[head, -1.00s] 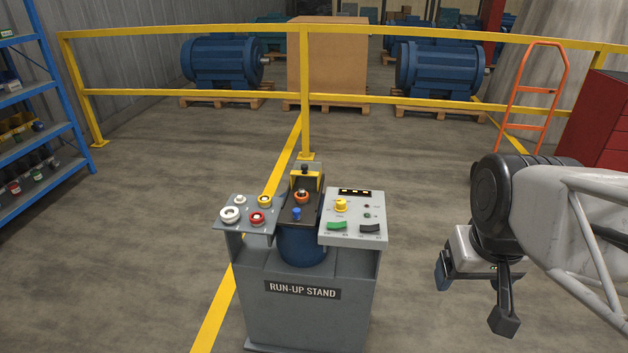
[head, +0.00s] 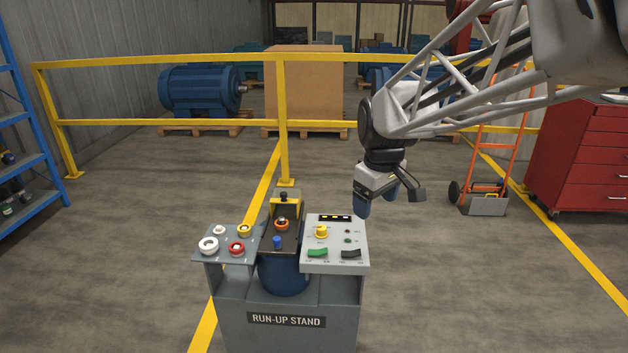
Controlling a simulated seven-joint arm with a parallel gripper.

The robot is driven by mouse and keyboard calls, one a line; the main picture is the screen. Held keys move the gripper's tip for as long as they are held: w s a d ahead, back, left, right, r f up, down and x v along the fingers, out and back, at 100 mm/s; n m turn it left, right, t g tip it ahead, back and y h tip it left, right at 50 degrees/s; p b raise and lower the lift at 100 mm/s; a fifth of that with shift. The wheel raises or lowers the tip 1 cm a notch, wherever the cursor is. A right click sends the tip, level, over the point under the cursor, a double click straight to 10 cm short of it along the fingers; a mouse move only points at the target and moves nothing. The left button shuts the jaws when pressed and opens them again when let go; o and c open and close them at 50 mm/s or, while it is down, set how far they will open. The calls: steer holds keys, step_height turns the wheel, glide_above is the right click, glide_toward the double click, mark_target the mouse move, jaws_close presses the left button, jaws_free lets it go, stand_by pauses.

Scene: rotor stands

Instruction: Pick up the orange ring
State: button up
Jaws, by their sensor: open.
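The orange ring (head: 281,224) sits on the dark top plate (head: 286,242) in the middle of the run-up stand (head: 287,327). A small dark centre shows inside it; I cannot tell whether it is around a post. A blue knob (head: 277,242) is just in front of it and a yellow-topped block (head: 285,199) just behind. My gripper (head: 389,203) is open and empty, pointing down, to the right of the ring and above the right rear corner of the control panel. It is clear of the stand.
A left shelf on the stand holds a white ring (head: 208,245), a red ring (head: 237,248), a yellow ring (head: 244,230) and a small white piece (head: 219,230). The control panel (head: 335,243) carries a yellow knob (head: 321,232). A yellow railing (head: 283,140) runs behind.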

steer(key=w+a+f+n, duration=0.3)
steer(key=w+a, duration=0.4)
steer(key=w, duration=0.3)
steer(key=n+g, duration=0.2)
steer(key=n, duration=0.6)
glide_above(282, 220)
steer(key=f, duration=1.5)
steer(key=shift+w+f, duration=0.25)
steer(key=shift+f, duration=0.05)
steer(key=shift+w+a+f+n, duration=0.2)
steer(key=shift+a+f+n, duration=0.05)
steer(key=shift+n, duration=0.05)
steer(key=shift+f, duration=1.3)
steer(key=shift+d+f, duration=0.1)
steer(key=shift+f, duration=2.5)
